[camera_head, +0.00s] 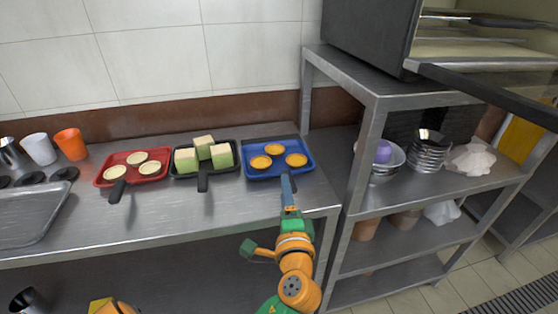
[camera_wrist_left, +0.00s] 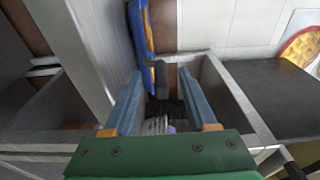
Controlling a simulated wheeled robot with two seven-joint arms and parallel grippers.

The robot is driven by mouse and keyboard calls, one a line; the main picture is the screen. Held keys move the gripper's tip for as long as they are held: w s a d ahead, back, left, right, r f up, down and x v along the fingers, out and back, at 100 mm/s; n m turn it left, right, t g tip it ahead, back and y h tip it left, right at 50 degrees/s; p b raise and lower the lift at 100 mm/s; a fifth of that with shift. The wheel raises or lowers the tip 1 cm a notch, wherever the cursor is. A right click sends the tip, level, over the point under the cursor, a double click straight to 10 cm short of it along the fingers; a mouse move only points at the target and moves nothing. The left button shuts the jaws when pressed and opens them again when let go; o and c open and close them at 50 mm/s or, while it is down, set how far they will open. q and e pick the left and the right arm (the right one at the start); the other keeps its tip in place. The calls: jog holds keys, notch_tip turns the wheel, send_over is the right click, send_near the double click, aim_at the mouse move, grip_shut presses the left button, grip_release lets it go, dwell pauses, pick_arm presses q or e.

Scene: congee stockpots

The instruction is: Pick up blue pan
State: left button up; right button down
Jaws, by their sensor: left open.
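The blue pan (camera_head: 262,174) lies at the right end of the counter and holds three orange-yellow tarts (camera_head: 278,158). Its black handle points toward the front edge. My left gripper (camera_head: 288,181) is at this handle, its blue fingers seen nearly edge-on in the head view. In the left wrist view the blue pan (camera_wrist_left: 139,38) shows at the top. Its dark handle (camera_wrist_left: 161,80) appears between the two spread fingers of the gripper (camera_wrist_left: 159,78). I cannot tell whether either finger touches it. My right gripper is not in view.
A black pan (camera_head: 203,172) with green-and-white blocks and a red pan (camera_head: 112,171) with round pale pieces lie to the left. A steel shelf unit (camera_head: 372,90) stands close on the right, with bowls (camera_head: 428,152). The counter front (camera_head: 210,225) is clear.

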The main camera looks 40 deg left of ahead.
pick_arm(q)
jog(key=x, duration=0.4)
jog(key=shift+w+d+r+p, duration=0.15)
jog(key=shift+w+d+p, duration=0.1)
jog(key=shift+p, duration=0.15)
jog(key=shift+w+a+f, duration=0.2)
jog(key=shift+a, duration=0.05)
jog(key=shift+s+d, duration=0.1)
grip_shut()
jog(key=shift+r, duration=0.1)
dwell(0.5)
